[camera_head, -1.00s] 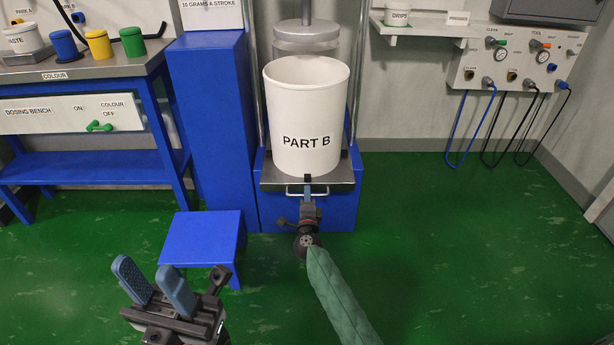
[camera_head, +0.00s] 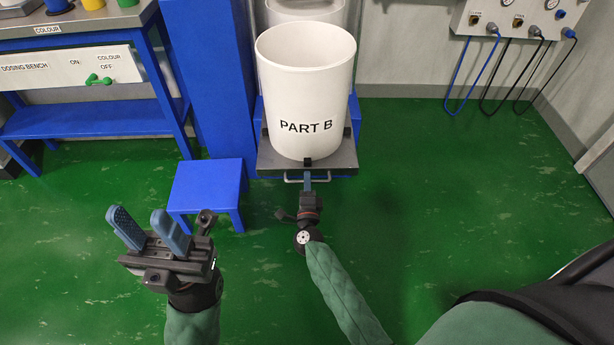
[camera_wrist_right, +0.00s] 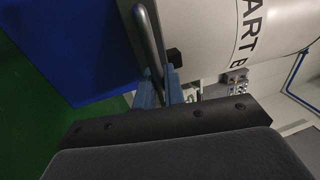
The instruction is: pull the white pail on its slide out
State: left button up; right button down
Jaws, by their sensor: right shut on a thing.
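The white pail (camera_head: 305,92), marked PART B, stands upright on a grey metal slide plate (camera_head: 268,158) that juts out from the blue machine. A metal bar handle (camera_head: 291,180) runs along the plate's front edge. My right gripper (camera_head: 307,178) is shut on this handle. In the right wrist view the blue fingers (camera_wrist_right: 160,92) close around the handle (camera_wrist_right: 148,40), with the pail (camera_wrist_right: 208,30) beside it. The handle's middle is partly hidden by the fingers. My left gripper (camera_head: 146,225) is open and empty at lower left, in front of the blue stool.
The blue stool (camera_head: 206,184) stands left of the slide. A dosing bench (camera_head: 70,70) is at the left wall. Hoses hang from a wall panel (camera_head: 500,20) at upper right. The green floor (camera_head: 440,190) to the right is clear.

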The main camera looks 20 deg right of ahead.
jog(key=shift+s+a+f, duration=0.1)
jog(key=shift+s+f, duration=0.05)
jog(key=c, duration=1.8)
grip_release()
jog(key=shift+c, duration=0.2)
jog(key=v, duration=0.8)
jog(key=shift+p, duration=0.4)
